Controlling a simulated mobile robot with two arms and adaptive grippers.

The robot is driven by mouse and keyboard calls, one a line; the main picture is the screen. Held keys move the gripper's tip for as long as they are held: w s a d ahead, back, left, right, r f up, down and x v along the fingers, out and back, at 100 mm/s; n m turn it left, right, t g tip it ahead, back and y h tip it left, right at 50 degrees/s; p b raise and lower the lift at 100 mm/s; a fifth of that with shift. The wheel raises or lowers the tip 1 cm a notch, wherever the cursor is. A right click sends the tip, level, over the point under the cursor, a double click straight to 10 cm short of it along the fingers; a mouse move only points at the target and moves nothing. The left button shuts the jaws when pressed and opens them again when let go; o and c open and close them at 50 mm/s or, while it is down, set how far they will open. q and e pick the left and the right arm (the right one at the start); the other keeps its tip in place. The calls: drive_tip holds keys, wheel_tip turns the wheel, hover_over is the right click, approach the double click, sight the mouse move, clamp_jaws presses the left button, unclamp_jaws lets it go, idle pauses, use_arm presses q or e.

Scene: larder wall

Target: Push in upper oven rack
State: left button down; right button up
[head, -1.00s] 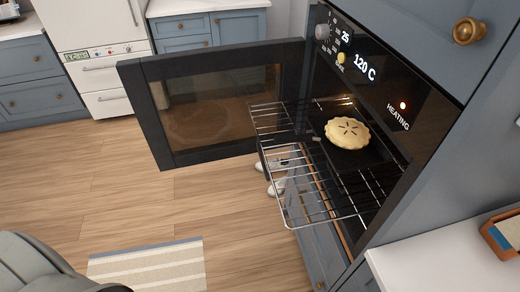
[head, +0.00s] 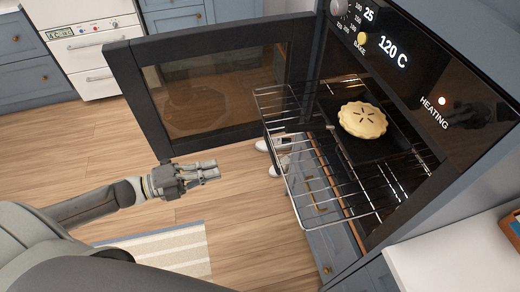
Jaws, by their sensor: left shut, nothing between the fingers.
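The upper oven rack (head: 322,178) is a wire rack that sticks well out of the open oven toward the left. A pie (head: 362,120) sits on a dark tray (head: 345,142) toward the oven side. My left gripper (head: 216,171) is shut and empty, in front of the open door and left of the rack, apart from it. My right gripper is not in view.
The oven door (head: 128,95) stands swung open to the left, behind the rack. The panel (head: 392,58) reads 120 C and HEATING. A white counter (head: 440,255) is at lower right. A striped mat (head: 165,250) lies on open wooden floor.

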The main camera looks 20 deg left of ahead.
use_arm(q)
drive_tip(key=w+d+r+m+p, duration=0.1)
drive_tip(key=w+d+p, duration=0.1)
drive_tip(key=d, duration=0.4)
drive_tip(key=w+d+r+g+h+p, duration=0.1)
drive_tip(key=w+d+p, duration=0.1)
drive_tip(key=w+d, duration=0.2)
drive_tip(key=d, duration=0.3)
drive_tip(key=shift+w+r+m, duration=0.25)
drive_tip(key=shift+w+m, duration=0.15)
drive_tip(key=shift+d, duration=0.1)
